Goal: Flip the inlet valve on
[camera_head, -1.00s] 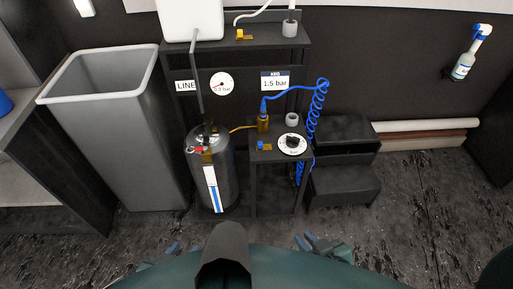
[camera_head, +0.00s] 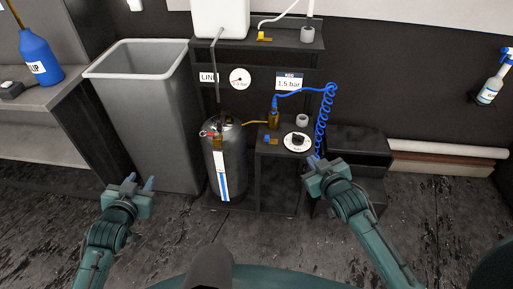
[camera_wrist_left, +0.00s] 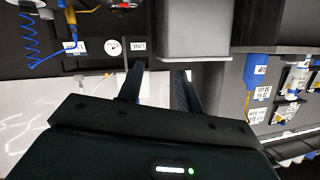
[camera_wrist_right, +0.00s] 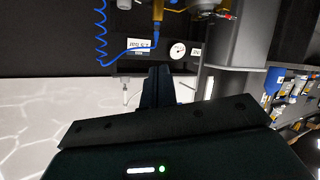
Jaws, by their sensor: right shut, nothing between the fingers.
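A valve with a yellow handle (camera_head: 264,36) sits on the upper shelf of the black stand. A second small valve with a blue handle (camera_head: 268,140) sits on the lower shelf, left of a white dial with a black knob (camera_head: 297,142). Neither is labelled legibly as the inlet. My left gripper (camera_head: 138,182) is open and empty, in front of the grey bin; its spread fingers show in the left wrist view (camera_wrist_left: 158,88). My right gripper (camera_head: 313,162) is shut and empty, appearing just below right of the dial; its closed fingers show in the right wrist view (camera_wrist_right: 158,85).
A metal keg (camera_head: 228,165) stands left of the lower shelf. A grey bin (camera_head: 155,120) is further left. A coiled blue hose (camera_head: 324,110) hangs behind the right gripper's side. A black step (camera_head: 355,155) stands right. The floor between my arms is clear.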

